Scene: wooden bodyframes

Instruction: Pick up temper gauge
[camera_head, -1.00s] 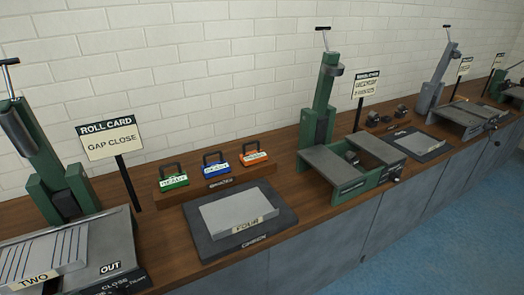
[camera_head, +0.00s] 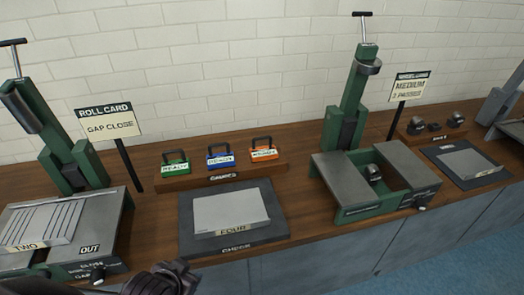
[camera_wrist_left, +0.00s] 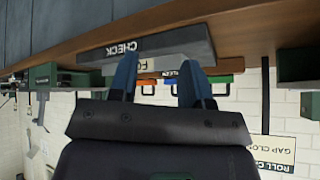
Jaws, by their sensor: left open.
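Three handled gauges stand in a row on a wooden rack (camera_head: 222,177) at the back of the bench: a green one (camera_head: 175,163), a blue one (camera_head: 220,157) and an orange one (camera_head: 264,151). Their small labels are hard to read, so I cannot tell which is the temper gauge. My left gripper (camera_wrist_left: 157,78) is open and empty in the left wrist view, which is upside down. Its two blue fingers point toward the dark CHECK pad (camera_wrist_left: 150,45), with the rack and gauges beyond, partly hidden. In the head view, my dark left wrist shows at the bottom edge.
A grey plate marked FOUR (camera_head: 233,211) lies on the CHECK pad, in front of the gauges. A green roller machine with a grooved plate marked TWO (camera_head: 40,230) stands left; another green machine (camera_head: 372,180) stands right. A ROLL CARD sign (camera_head: 110,122) stands behind.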

